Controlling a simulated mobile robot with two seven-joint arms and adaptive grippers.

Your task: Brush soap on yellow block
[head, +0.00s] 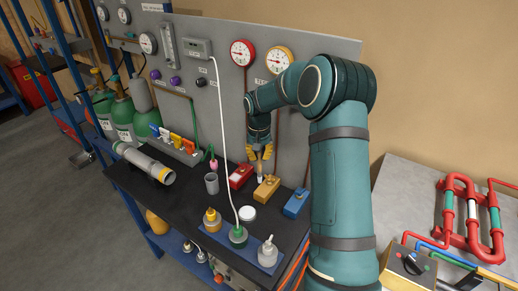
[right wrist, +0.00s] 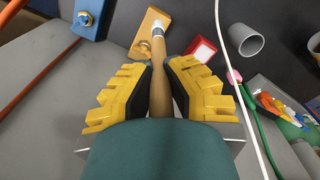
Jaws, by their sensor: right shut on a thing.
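My right gripper (head: 261,152) is shut on a brush (head: 260,169) with a light wooden handle, pointing down. The brush also shows in the right wrist view (right wrist: 160,75), its handle between the yellow fingers and its pale tip away from me. The yellow block (head: 267,189) lies on the black bench just below the brush. In the right wrist view the yellow block (right wrist: 140,46) lies behind the brush tip; I cannot tell if they touch. A small white-topped round pot (head: 248,213) stands in front of the block; its content is unclear. My left gripper is out of view.
A red block (head: 240,176) and a blue block (head: 296,203) flank the yellow one. A grey cup (head: 212,184) stands left. The gauge panel (head: 225,100) rises behind.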

